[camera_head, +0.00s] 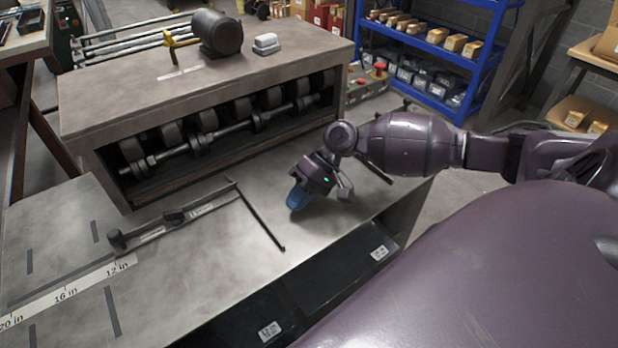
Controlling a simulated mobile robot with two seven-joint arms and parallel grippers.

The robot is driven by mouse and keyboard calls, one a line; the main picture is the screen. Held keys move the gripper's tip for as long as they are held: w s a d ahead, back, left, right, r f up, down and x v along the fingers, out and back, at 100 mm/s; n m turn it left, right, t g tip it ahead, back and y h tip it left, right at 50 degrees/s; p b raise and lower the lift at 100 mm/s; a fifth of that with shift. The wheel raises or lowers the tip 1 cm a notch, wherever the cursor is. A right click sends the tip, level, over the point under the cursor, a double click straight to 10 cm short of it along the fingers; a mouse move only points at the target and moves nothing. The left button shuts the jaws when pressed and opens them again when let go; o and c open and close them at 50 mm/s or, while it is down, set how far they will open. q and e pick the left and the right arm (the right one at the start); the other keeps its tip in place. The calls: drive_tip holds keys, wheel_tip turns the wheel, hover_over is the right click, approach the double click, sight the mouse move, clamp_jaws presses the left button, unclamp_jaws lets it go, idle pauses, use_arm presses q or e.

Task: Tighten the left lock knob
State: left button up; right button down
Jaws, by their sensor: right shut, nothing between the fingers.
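A dark fence bar (203,208) lies on the grey metal table of the machine. A dark knob (117,239) stands at its left end, and a second low dark knob (174,217) sits on the bar further right. My right gripper (297,198) is shut and empty, its blue fingertips pointing down over the table. It is well to the right of both knobs and touches neither. I cannot tell from this view how tight either knob is. My left gripper is not in view.
The machine's roller housing (205,75) stands behind the table, with a dark motor (216,32) on top. A thin dark rod (262,220) lies between the bar and my right gripper. An inch scale (65,293) runs along the left. A blue shelf (430,50) stands at the back.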

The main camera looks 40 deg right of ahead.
sight(268, 223)
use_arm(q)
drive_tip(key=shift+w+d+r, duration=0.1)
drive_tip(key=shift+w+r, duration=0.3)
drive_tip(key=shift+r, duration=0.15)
use_arm(e)
drive_tip(key=shift+w+a+f, duration=0.1)
drive_tip(key=shift+a+f, duration=0.1)
drive_tip(key=shift+a, duration=0.7)
drive_tip(key=shift+a+f, duration=0.15)
drive_tip(key=shift+a, duration=0.7)
drive_tip(key=shift+w+a+f, duration=0.1)
drive_tip(key=shift+a+f, duration=0.1)
drive_tip(key=shift+a, duration=0.7)
use_arm(q)
drive_tip(key=shift+p, duration=0.35)
use_arm(e)
drive_tip(key=shift+a+r+p, duration=0.15)
drive_tip(key=shift+a+p, duration=0.15)
drive_tip(key=shift+p, duration=0.15)
drive_tip(key=shift+a, duration=0.15)
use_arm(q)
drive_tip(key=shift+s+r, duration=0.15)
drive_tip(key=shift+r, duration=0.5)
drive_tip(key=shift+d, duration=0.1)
